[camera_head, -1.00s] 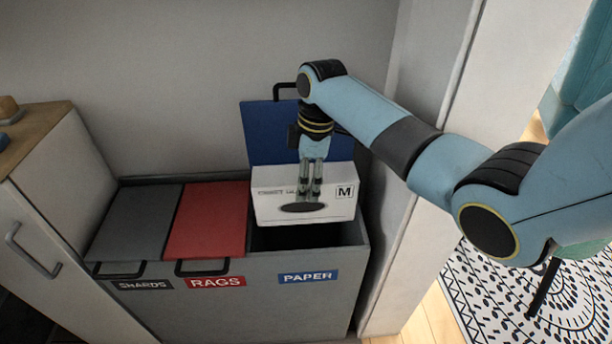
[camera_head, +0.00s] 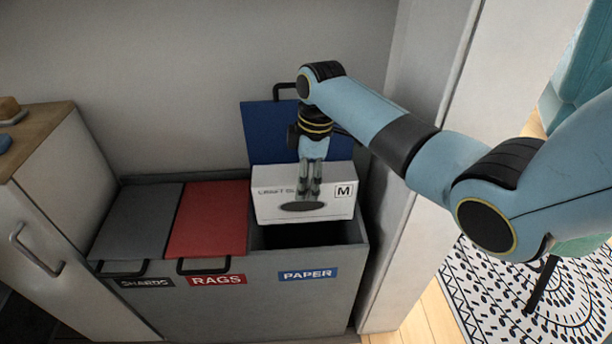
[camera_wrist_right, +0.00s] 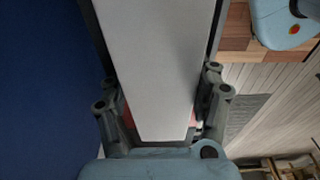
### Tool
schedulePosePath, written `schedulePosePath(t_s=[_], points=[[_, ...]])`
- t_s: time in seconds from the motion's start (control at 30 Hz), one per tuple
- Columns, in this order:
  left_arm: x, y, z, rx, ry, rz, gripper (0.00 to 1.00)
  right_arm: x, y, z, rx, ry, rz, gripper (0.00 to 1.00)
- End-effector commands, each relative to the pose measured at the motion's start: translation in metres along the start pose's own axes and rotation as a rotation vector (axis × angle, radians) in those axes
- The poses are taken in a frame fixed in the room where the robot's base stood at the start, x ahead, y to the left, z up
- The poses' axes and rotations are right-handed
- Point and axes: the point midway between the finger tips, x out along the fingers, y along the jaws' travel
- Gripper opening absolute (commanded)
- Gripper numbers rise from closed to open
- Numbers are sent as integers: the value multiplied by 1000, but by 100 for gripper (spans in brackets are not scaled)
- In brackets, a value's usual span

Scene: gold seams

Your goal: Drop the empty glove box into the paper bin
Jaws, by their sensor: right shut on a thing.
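The white glove box (camera_head: 328,205), marked M with a dark oval opening, hangs over the paper bin (camera_head: 310,236) in the head view. My right gripper (camera_head: 309,190) points down and is shut on it. In the right wrist view the box (camera_wrist_right: 158,65) runs between the two fingers of my right gripper (camera_wrist_right: 165,115). The paper bin is the right compartment, with a blue PAPER label (camera_head: 308,275). Its blue lid (camera_head: 268,128) stands open behind the box. The box covers the back of the opening. My left gripper is not in view.
The grey SHARDS lid (camera_head: 138,220) and red RAGS lid (camera_head: 208,218) are shut, left of the paper bin. A white cabinet with a wooden top (camera_head: 45,135) stands at the left. A pale wall edge (camera_head: 425,150) rises close on the right.

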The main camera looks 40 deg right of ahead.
Motion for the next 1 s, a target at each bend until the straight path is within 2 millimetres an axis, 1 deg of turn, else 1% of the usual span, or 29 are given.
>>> schedulePosePath(t_s=[0.07, 0.1, 0.3, 0.57, 0.67, 0.77, 1.0], points=[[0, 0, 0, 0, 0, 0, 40, 0, 0, 0, 0, 0, 0, 31], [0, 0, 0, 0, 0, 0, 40, 0, 0, 0, 0, 0, 0, 65], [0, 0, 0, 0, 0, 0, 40, 0, 0, 0, 0, 0, 0, 91], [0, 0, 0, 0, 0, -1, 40, 0, 0, 0, 0, 0, 0, 91], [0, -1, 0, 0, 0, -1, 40, -5, 0, 0, 1, 1, 1, 91], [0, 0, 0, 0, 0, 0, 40, -20, 1, 0, 0, 2, 3, 91], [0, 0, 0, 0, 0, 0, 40, -74, 1, 0, -1, 2, 5, 91]])
